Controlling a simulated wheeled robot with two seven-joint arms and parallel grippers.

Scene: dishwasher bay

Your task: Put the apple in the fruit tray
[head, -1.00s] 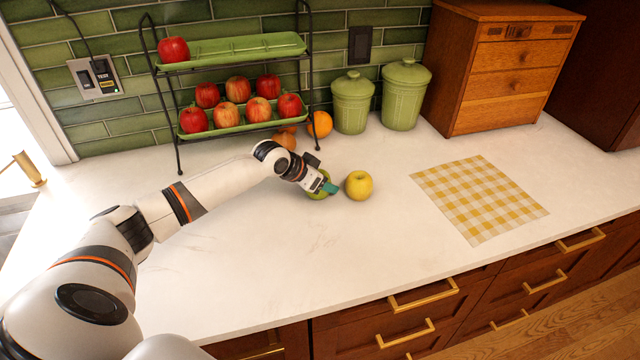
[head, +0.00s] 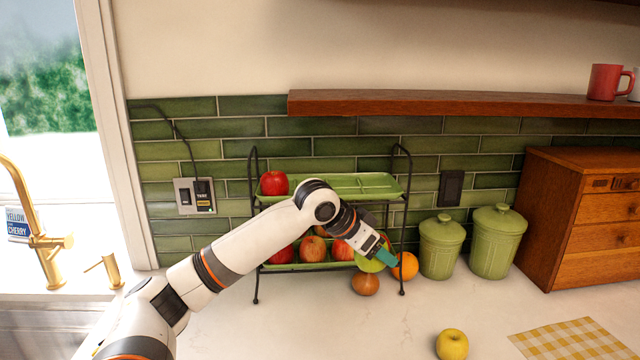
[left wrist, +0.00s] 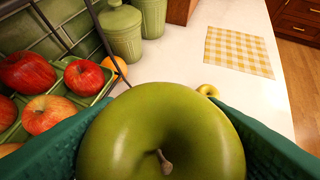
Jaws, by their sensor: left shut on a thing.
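My left gripper (head: 384,256) is shut on a green apple (head: 368,265), held above the counter before the right end of the two-tier fruit stand. In the left wrist view the green apple (left wrist: 160,135) fills the space between the teal fingers, stem towards the camera. The stand's upper green tray (head: 350,184) holds one red apple (head: 274,183) at its left end and is otherwise bare. The lower tray (head: 330,266) holds several red apples (left wrist: 85,77), partly hidden by my arm. A yellow apple (head: 452,345) lies on the counter. My right gripper is out of view.
An orange (head: 406,267) and a brown onion-like item (head: 365,284) lie by the stand's right foot. Two green canisters (head: 494,243) and a wooden drawer box (head: 585,215) stand to the right. A shelf (head: 440,104) runs above. The front counter is mostly clear.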

